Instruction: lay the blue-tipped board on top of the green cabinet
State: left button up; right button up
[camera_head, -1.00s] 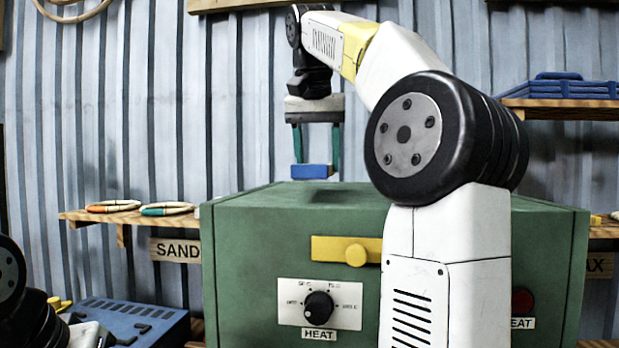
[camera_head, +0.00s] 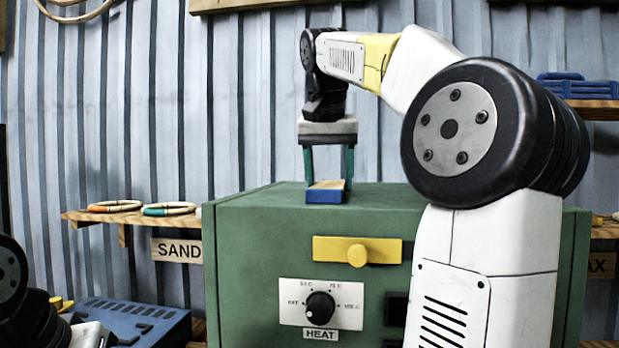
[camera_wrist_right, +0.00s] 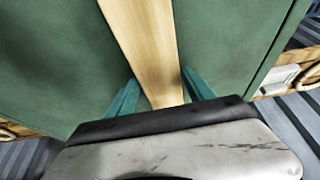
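The board (camera_head: 326,185) is pale wood with a blue end (camera_head: 325,197) facing me. It lies flat at the top of the green cabinet (camera_head: 250,225), its blue end close to the front edge. I cannot tell whether it fully touches the top. My right gripper (camera_head: 329,180) points down, its two teal fingers on either side of the board. In the right wrist view the wooden board (camera_wrist_right: 150,50) runs between the fingertips (camera_wrist_right: 158,76), which look close against its edges, over the green top. My left gripper is out of view.
The cabinet front has a yellow handle (camera_head: 357,251) and a black HEAT knob (camera_head: 320,308). A shelf at left holds ring-shaped pieces (camera_head: 168,209) above a SAND sign (camera_head: 178,250). A blue box (camera_head: 135,320) stands lower left. My right arm hides the cabinet's right part.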

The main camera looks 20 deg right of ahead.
aim_at(328, 185)
jog(key=shift+o, duration=0.9)
jog(key=shift+r, duration=0.15)
jog(key=v, duration=0.7)
jog(key=shift+s+r, duration=0.1)
jog(key=shift+r, duration=0.1)
